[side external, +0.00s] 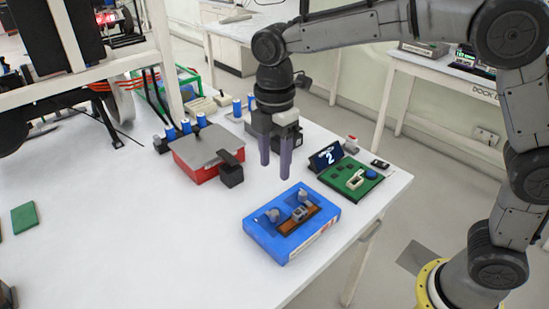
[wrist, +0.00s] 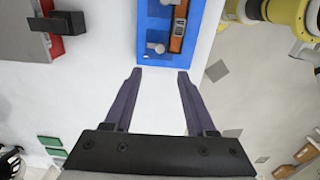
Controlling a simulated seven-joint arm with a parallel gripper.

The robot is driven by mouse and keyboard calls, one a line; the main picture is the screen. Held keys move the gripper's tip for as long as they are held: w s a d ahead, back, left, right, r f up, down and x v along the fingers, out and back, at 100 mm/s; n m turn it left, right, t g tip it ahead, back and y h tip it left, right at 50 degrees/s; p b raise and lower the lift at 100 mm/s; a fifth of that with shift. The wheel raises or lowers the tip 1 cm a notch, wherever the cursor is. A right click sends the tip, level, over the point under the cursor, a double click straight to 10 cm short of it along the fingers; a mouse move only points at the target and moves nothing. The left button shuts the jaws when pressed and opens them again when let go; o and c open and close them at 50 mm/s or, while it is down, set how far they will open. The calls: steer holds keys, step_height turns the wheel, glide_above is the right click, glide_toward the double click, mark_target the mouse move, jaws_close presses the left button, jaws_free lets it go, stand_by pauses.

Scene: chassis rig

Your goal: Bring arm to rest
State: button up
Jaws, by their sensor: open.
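My gripper (side external: 275,158) hangs over the white table with its two dark purple fingers pointing down. In the wrist view my gripper (wrist: 159,72) shows both fingers apart with nothing between them. In the side view it is above and behind the blue tray (side external: 273,252), between the red box and the green board. The tray holds grey metal pieces and an orange-brown part (side external: 300,220). The tray also shows in the wrist view (wrist: 150,28), just beyond the fingertips.
A red box with a grey lid (side external: 196,170) and a black block (side external: 231,173) stand left of my gripper. A green board (side external: 352,180) and a small display (side external: 326,156) stand right. Blue cylinders (side external: 237,107) stand behind.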

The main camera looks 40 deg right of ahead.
steer(key=shift+r, duration=0.1)
steer(key=s+d+r+m+t, duration=0.3)
steer(key=s+d+r+m, duration=0.2)
steer(key=s+d+r, duration=0.5)
steer(key=s+d+f+m+t, duration=0.1)
steer(key=s+d+f+m, duration=0.1)
steer(key=s+f+m, duration=0.2)
steer(key=s+d+f+m+t, duration=0.1)
steer(key=s+f+m, duration=0.3)
steer(key=s+m, duration=0.4)
steer(key=shift+s+d+m+t, duration=0.3)
steer(key=shift+d+m, duration=0.3)
steer(key=shift+d, duration=0.2)
